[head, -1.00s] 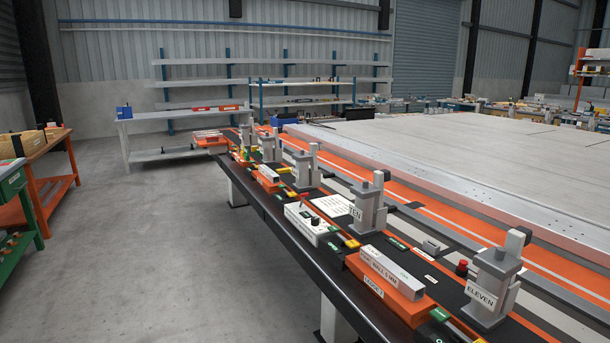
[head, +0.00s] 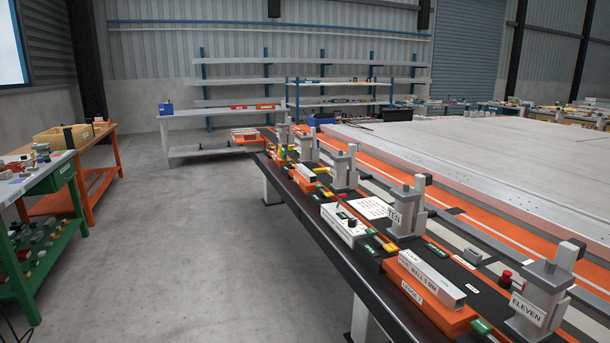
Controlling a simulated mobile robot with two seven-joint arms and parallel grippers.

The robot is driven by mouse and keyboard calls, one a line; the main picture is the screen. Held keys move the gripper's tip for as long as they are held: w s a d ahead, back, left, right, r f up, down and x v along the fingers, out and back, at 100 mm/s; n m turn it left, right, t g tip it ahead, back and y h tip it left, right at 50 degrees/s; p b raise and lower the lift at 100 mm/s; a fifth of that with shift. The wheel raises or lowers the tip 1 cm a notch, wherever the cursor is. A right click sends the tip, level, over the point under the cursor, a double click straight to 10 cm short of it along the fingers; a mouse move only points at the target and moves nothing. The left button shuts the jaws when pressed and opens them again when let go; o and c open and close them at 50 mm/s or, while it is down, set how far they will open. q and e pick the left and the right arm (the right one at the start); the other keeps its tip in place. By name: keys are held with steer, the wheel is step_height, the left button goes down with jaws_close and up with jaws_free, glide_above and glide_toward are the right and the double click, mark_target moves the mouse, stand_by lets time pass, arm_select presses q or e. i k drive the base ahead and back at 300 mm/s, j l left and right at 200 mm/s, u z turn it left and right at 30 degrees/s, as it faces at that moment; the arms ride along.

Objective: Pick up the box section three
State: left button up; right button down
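A grey metal box section (head: 432,279) lies on an orange block (head: 430,312) near the right front of the long jig bench. Its side carries printing that seems to include "WALL 5 MM", and the block has a small white label. Another light box section (head: 306,172) lies on an orange block farther along the bench. A further one may lie at the far end, on an orange block (head: 247,134). I cannot read which section is number three. Neither of my grippers is in view.
Grey clamp towers, including TEN (head: 405,215) and ELEVEN (head: 541,298), stand along the bench. A white control box (head: 343,223) sits at its edge. A green trolley (head: 45,215) and orange table (head: 85,170) stand left. Open grey floor (head: 190,260) lies between.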

mark_target(305, 173)
steer(key=i+j+u, duration=0.3)
steer(key=i, duration=0.5)
steer(key=i+u, duration=0.3)
steer(key=i, duration=1.95)
steer(key=i+z, duration=0.35)
steer(key=i, duration=0.2)
steer(key=i+j+z, duration=0.4)
steer(key=i+l, duration=0.1)
steer(key=i, duration=0.05)
